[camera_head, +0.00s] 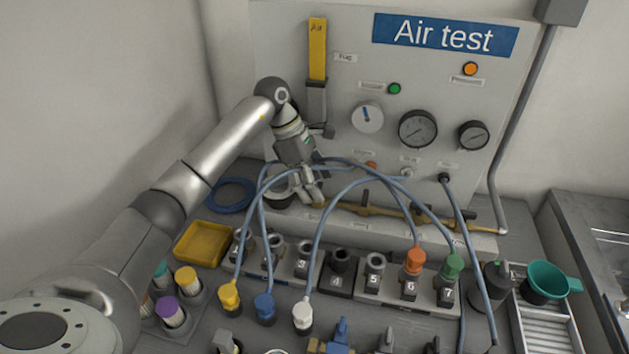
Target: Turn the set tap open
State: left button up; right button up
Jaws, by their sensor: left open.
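A brass pipe (345,208) with small taps runs along the foot of the Air test panel (300,50). A dark tap handle (366,197) stands up from the pipe. I cannot read any label that tells which tap is the set one. My left gripper (313,198) points down at the left end of the pipe, left of that handle. It is open, and its fingers partly hide what lies behind them. I cannot tell whether they touch the pipe. My right gripper is out of view.
Blue hoses (320,215) arch in front of the pipe, close to my left gripper. Numbered sockets (376,262) and coloured plugs stand in front. A yellow tray (200,243) is at left; a green funnel (548,280) is at right. Gauges (418,128) are on the panel.

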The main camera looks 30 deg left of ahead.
pick_arm(q)
jog(key=c, duration=1)
